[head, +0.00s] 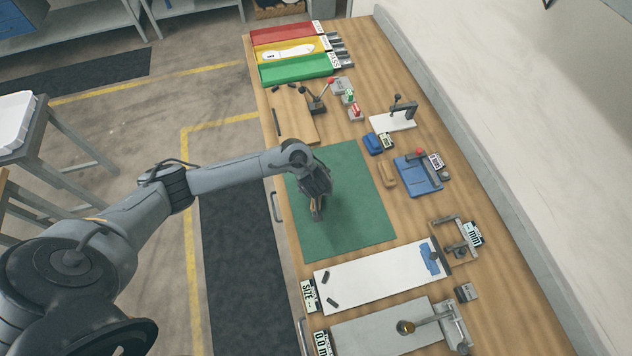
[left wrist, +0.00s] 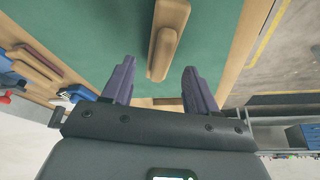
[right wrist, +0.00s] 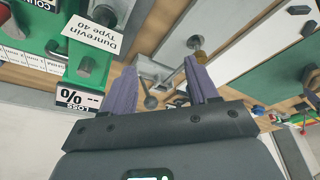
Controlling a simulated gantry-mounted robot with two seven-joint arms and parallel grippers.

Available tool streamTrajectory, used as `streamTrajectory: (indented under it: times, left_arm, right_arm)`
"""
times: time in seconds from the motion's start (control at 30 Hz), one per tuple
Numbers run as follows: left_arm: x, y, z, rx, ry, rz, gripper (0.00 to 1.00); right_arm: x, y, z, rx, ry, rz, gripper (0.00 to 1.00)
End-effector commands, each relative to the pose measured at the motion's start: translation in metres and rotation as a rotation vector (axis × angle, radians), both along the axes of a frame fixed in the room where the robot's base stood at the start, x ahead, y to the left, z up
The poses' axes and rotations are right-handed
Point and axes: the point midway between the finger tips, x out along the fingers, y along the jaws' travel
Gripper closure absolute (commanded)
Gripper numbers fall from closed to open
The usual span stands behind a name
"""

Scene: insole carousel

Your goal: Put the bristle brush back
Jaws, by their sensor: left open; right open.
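The bristle brush (left wrist: 164,42), with a long wooden back and a raised wooden grip, is on the green mat (left wrist: 100,30) in the left wrist view. In the head view the mat (head: 358,205) lies mid-bench, and my gripper mostly hides the brush. My left gripper (head: 316,203) is over the mat. Its fingers (left wrist: 158,78) are open, one on each side of the brush's near end in the picture, with gaps; the brush is not gripped. Bristles are not visible. My right gripper (right wrist: 160,72) is open and empty, outside the head view.
A tan block (head: 387,174) and a blue device (head: 419,175) stand right of the mat. A white board (head: 375,277) lies nearer. Red, yellow and green trays (head: 296,68) are at the far end. A green fixture (right wrist: 88,62) shows near my right gripper.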

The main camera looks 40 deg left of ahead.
Motion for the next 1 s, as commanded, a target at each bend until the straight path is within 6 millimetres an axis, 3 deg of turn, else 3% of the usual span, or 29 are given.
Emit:
streamTrajectory:
  times: [0.03, 0.3, 0.67, 0.83, 1.0]
  left_arm:
    - [-0.003, -0.004, 0.016, -0.004, 0.001, -0.002, 0.41]
    - [-0.018, -0.014, 0.061, -0.003, 0.0, -0.001, 0.41]
    - [-0.027, -0.022, 0.08, -0.003, 0.0, -0.01, 0.41]
    - [-0.036, -0.051, 0.076, -0.023, -0.012, -0.105, 0.41]
    - [-0.056, -0.105, 0.08, -0.051, -0.047, -0.293, 0.41]
  right_arm:
    - [0.0, 0.0, 0.013, 0.0, 0.0, 0.0, 0.41]
    - [0.0, 0.0, 0.043, -0.001, -0.001, 0.001, 0.41]
    - [0.0, -0.002, 0.058, -0.011, -0.001, 0.007, 0.41]
    - [0.0, -0.002, 0.058, -0.011, -0.001, 0.007, 0.41]
    - [0.0, -0.002, 0.058, -0.008, 0.0, 0.005, 0.41]
